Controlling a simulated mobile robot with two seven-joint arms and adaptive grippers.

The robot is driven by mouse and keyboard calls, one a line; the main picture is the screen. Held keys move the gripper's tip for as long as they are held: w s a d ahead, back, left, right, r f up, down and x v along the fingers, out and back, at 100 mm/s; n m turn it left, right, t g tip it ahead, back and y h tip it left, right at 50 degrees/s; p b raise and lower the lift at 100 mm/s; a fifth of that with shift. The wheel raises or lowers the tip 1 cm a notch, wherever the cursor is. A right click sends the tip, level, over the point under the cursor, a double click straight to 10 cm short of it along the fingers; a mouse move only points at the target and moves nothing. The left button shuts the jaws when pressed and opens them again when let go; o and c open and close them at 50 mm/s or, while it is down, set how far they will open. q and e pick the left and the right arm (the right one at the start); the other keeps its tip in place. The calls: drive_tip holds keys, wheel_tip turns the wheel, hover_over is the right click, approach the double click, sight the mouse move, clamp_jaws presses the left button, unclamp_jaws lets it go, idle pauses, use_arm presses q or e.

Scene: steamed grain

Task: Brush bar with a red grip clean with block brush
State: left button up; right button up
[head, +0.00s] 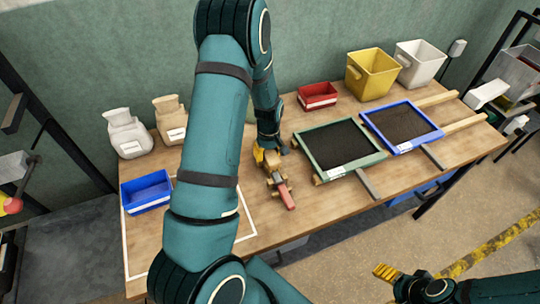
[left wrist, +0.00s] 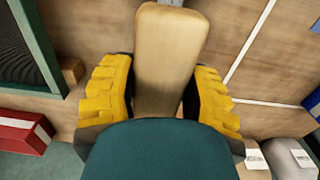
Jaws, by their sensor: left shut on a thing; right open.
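My left gripper (head: 268,158) is low over the middle of the table, shut on the block brush (left wrist: 168,60). In the left wrist view the brush is a tan wooden block between the yellow fingers (left wrist: 160,100). The bar with a red grip (head: 287,198) lies below and in front of this gripper, its red end toward the table's front edge. The rest of the bar is mostly hidden by gripper and brush; I cannot tell whether the brush touches it. My right gripper (head: 387,273) is open and empty, off the table's front edge at lower right.
A green-framed tray (head: 374,158) and a blue-framed tray (head: 436,133) of dark material sit right of the left gripper. Red (head: 318,103), yellow (head: 372,86) and white bins (head: 420,72) stand behind. A blue bin (head: 146,204) and two pale containers (head: 127,143) stand left.

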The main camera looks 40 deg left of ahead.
sight(272, 158)
use_arm(q)
drive_tip(key=shift+w+a+f, duration=0.1)
drive_tip(key=shift+w+a, duration=0.3)
drive_tip(key=shift+a, duration=0.4)
drive_tip(key=shift+s+d, duration=0.25)
drive_tip(key=shift+d, duration=0.3)
drive_tip(key=shift+s+d, duration=0.25)
drive_tip(key=shift+d, duration=0.25)
drive_tip(key=shift+s+d, duration=0.35)
drive_tip(key=shift+d, duration=0.25)
drive_tip(key=shift+s+d, duration=0.3)
drive_tip(key=shift+d, duration=0.25)
drive_tip(key=shift+a, duration=0.15)
drive_tip(key=shift+w+a, duration=0.3)
drive_tip(key=shift+a, duration=0.25)
drive_tip(key=shift+w+a, duration=0.3)
drive_tip(key=shift+a, duration=0.2)
